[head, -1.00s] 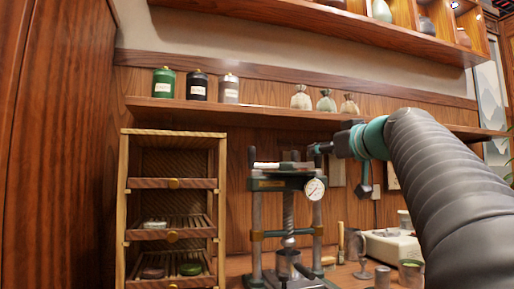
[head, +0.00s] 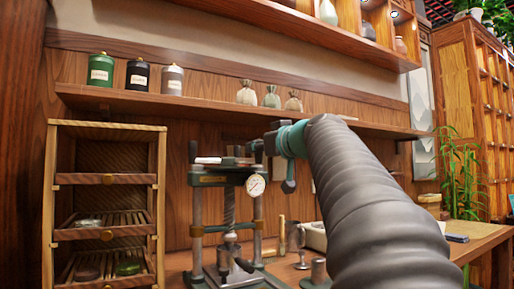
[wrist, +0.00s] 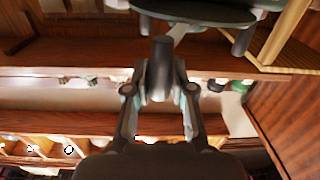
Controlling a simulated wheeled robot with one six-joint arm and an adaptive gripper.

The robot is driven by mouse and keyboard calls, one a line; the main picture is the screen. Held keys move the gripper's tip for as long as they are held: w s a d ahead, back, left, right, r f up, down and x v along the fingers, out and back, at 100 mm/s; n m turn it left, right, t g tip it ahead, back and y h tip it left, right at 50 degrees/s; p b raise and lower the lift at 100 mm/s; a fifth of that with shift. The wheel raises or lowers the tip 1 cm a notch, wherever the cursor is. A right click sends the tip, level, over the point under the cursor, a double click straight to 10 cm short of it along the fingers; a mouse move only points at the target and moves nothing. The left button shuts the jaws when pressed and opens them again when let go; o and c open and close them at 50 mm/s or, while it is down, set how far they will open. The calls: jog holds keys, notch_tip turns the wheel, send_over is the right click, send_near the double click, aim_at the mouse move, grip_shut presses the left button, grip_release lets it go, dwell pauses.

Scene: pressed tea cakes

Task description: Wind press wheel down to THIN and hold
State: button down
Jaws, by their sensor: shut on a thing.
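The press (head: 230,205) stands on the counter, a dark metal frame with two posts, a central screw (head: 229,212) and a round white dial gauge (head: 255,185). Its dark wheel (wrist: 195,12) shows as a disc at the top edge of the wrist view. In that view my gripper (wrist: 160,88) has a finger on each side of an upright dark handle (wrist: 161,58) and is shut on it. In the head view my gripper (head: 257,149) is small at the top of the press, and its fingertips are hard to make out. The gauge marks are too small to read.
A wooden rack (head: 106,180) with slatted trays holding tea cakes (head: 128,267) stands left of the press. A shelf (head: 200,108) with tins and pouches runs above. Metal cups and a white device (head: 314,236) sit to the right on the counter.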

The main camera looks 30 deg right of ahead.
jog(key=shift+s+a+f+b, duration=0.2)
jog(key=shift+a+b, duration=0.15)
jog(key=shift+b, duration=0.45)
jog(key=shift+a+r+b, duration=0.15)
jog(key=shift+a+b, duration=0.15)
jog(key=shift+a, duration=0.05)
jog(key=c, duration=1)
grip_release()
jog(key=shift+r, duration=0.1)
jog(key=shift+o, duration=0.2)
jog(key=shift+s, duration=0.1)
jog(key=s, duration=1.2)
jog(key=shift+d, duration=0.4)
